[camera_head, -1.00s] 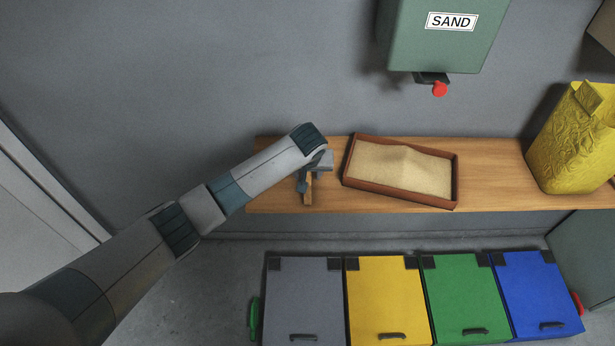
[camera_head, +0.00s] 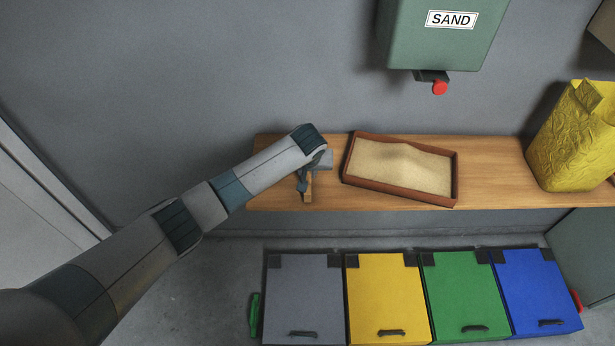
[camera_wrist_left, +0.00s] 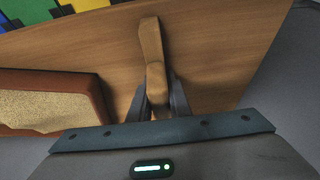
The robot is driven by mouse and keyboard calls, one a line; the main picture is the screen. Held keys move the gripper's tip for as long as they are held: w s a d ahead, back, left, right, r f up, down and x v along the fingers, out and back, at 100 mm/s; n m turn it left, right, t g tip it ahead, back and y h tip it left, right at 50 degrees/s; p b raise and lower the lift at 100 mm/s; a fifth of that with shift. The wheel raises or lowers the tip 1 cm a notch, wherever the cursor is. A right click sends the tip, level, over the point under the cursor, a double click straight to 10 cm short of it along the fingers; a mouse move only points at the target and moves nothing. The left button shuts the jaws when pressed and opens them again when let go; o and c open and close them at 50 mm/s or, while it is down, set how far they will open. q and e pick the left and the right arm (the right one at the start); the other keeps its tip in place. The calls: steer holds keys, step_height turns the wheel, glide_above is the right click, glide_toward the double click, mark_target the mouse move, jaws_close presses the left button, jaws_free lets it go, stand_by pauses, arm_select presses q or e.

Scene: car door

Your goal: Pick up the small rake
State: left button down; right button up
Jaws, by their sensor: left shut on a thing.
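The small rake (camera_head: 308,188) is a wooden tool at the left end of the wooden shelf; its light brown wooden part also shows in the left wrist view (camera_wrist_left: 151,45). My left gripper (camera_head: 304,184) reaches down over it from the left. In the left wrist view the two dark fingers of the gripper (camera_wrist_left: 160,98) are on either side of the wood, shut on it. The lower end of the rake is hidden by the gripper. I cannot tell whether the rake touches the shelf. My right gripper is not in view.
A sand tray (camera_head: 449,184) with a brown rim stands right of the rake on the shelf (camera_head: 492,180). A green sand dispenser (camera_head: 440,45) hangs above. A yellow bag (camera_head: 570,140) stands at the right. Grey, yellow, green and blue bins (camera_head: 387,300) stand below.

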arm_select(q)
steer(key=shift+r, duration=0.1)
steer(key=shift+r+b, duration=0.3)
steer(key=shift+r, duration=0.25)
step_height(320, 180, up, 2)
steer(key=shift+r+b, duration=0.15)
steer(key=shift+b, duration=0.35)
steer(key=d+r+b, duration=0.4)
steer(key=d+r, duration=0.3)
steer(key=d, duration=0.4)
steer(key=shift+d+r, duration=0.2)
steer(key=shift+d, duration=0.15)
